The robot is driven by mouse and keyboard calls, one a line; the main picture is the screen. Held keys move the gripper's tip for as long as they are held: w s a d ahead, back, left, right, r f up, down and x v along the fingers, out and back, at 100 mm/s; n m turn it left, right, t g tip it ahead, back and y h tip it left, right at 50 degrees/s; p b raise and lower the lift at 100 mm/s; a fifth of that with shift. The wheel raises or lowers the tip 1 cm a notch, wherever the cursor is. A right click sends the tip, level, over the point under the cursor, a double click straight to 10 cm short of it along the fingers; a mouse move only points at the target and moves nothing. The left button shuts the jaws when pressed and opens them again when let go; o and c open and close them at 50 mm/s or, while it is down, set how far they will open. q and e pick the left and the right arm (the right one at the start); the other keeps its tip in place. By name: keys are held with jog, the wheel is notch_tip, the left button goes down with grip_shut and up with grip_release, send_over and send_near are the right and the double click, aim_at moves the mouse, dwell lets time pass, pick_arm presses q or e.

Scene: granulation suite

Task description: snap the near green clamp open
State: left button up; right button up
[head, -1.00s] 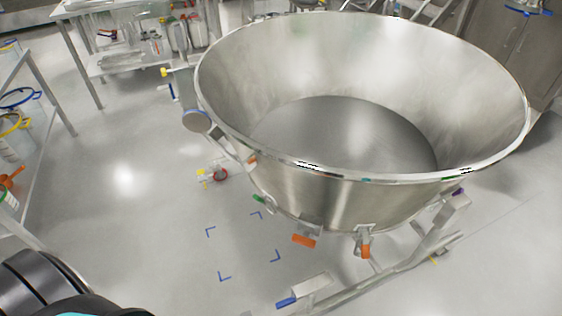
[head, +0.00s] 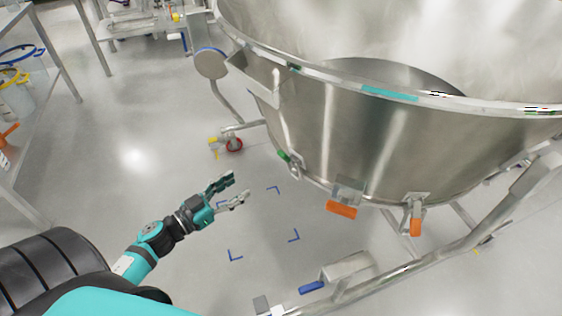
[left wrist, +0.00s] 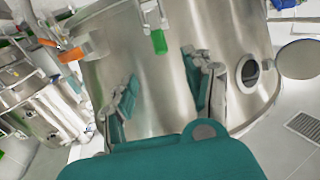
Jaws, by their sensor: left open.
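The green clamp (head: 284,156) sits on the lower left side of the large steel bowl (head: 330,130) in the head view. In the left wrist view the green clamp handle (left wrist: 159,41) hangs down against the steel wall, ahead of and above my fingers. My left gripper (head: 239,190) is open and empty, left of the clamp and apart from it. Its two fingers also show in the left wrist view (left wrist: 163,92), spread with steel wall behind them. My right gripper is not in view.
Orange-handled clamps (head: 341,209) and (head: 416,226) sit along the bowl's lower edge to the right. A steel frame leg with a red and yellow caster (head: 233,144) stands behind my gripper. A blue pedal (head: 312,287) is low in front. Blue corner marks (head: 236,256) lie on open floor.

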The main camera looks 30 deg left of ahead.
aim_at(284, 155)
pick_arm(q)
jog(key=b+x, duration=0.2)
jog(key=x, duration=1.5)
jog(key=shift+w+d+r, duration=0.15)
jog(key=shift+d, duration=0.05)
grip_shut()
